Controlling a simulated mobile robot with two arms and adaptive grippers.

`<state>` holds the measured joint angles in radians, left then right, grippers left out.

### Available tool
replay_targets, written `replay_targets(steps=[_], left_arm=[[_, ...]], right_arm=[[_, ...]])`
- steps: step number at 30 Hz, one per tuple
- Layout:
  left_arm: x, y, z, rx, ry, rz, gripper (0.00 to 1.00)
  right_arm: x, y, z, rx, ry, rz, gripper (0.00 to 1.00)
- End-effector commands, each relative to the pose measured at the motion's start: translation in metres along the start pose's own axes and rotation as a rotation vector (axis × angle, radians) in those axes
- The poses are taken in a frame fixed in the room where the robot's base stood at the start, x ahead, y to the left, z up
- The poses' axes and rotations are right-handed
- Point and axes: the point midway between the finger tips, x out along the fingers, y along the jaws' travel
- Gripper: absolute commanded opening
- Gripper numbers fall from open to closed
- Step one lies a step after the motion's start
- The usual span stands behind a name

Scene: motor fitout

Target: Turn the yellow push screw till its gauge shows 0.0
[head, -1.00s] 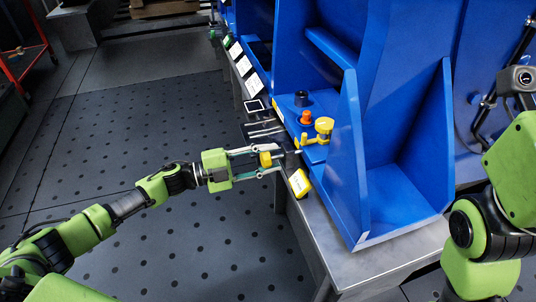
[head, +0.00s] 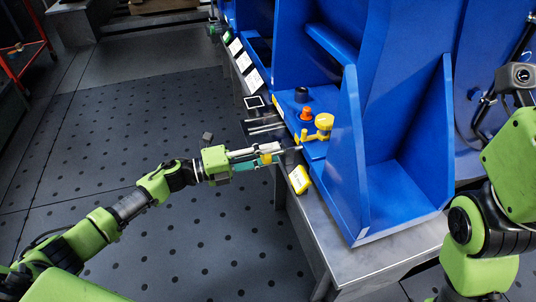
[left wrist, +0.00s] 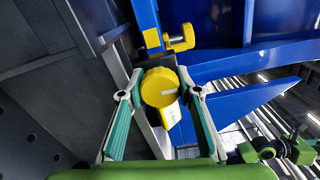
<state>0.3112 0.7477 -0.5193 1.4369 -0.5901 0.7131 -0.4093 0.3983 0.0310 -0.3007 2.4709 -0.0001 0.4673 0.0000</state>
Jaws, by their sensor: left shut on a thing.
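The yellow push screw shows in the head view as a small yellow knob (head: 266,158) by the bench edge. A yellow box with a pale face (head: 299,179), possibly the gauge, sits on the bench edge just right of the gripper. Its reading is too small to make out. My right arm is at the right edge; its gripper is out of view.
A blue frame (head: 350,150) stands on the grey bench (head: 390,258). A yellow round-headed part (head: 323,121), an orange knob (head: 306,114) and a dark knob (head: 301,95) sit close beyond my left gripper. The floor at left is mostly clear.

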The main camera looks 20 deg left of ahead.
Motion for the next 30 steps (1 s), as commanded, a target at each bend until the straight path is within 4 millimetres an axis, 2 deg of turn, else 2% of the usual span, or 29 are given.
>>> replay_targets(steps=[15, 16, 17, 18, 26, 30], left_arm=[[0.0003, 0.0012, -0.0017, 0.016, 0.003, 0.001, 0.10], [0.0004, 0.0013, -0.0017, 0.015, 0.003, 0.001, 0.39], [0.0004, 0.0013, -0.0017, 0.015, 0.003, 0.001, 0.47], [0.0003, 0.0011, -0.0016, 0.015, 0.002, 0.001, 0.49], [0.0001, 0.0004, -0.0006, 0.016, 0.001, 0.000, 0.49], [-0.0065, 0.0011, 0.0001, 0.015, -0.001, 0.002, 0.49]], right_arm=[[0.0027, 0.0000, -0.0034, -0.001, 0.014, -0.001, 0.40], [0.0027, 0.0001, -0.0035, -0.001, 0.015, -0.001, 0.40], [0.0028, 0.0001, -0.0036, -0.001, 0.015, 0.000, 0.40], [0.0028, 0.0002, -0.0036, -0.001, 0.015, 0.000, 0.40], [0.0011, 0.0010, -0.0025, 0.000, 0.009, 0.004, 0.40], [0.0003, 0.0014, -0.0016, 0.000, 0.006, 0.006, 0.40]])
